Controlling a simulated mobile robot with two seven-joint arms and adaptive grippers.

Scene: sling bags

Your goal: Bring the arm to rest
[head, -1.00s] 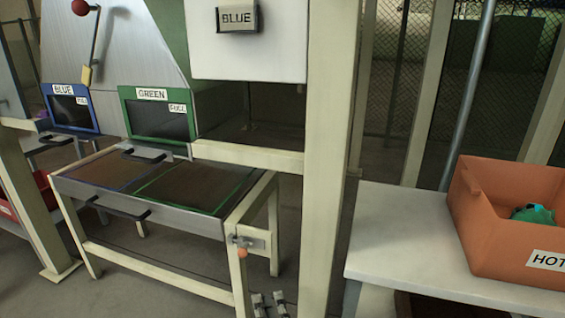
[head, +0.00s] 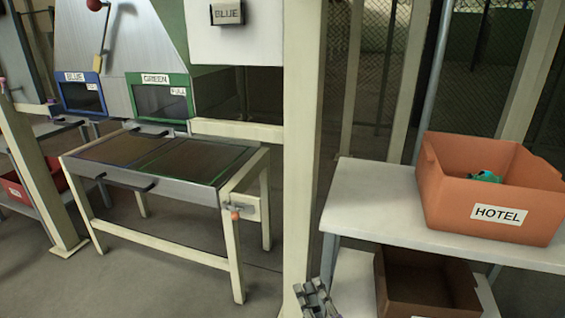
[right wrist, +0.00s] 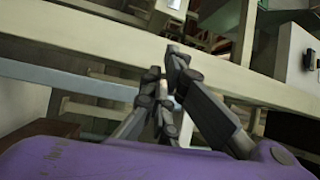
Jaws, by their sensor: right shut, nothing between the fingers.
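My right gripper (head: 315,297) shows at the bottom edge of the head view, in front of the cream post and left of the side table. Its fingers are shut and empty. In the right wrist view the dark fingers of the right gripper (right wrist: 165,82) come together in front of beams and frames, with nothing between them. A purple surface fills the bottom of that view. My left gripper is not in view.
An orange crate (head: 455,205) labelled HOTEL stands on the white side table (head: 365,200) with a teal thing (head: 486,176) inside. A brown box (head: 425,290) sits below. A cream post (head: 302,140) rises near my gripper. A metal-fronted table (head: 155,183) stands left.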

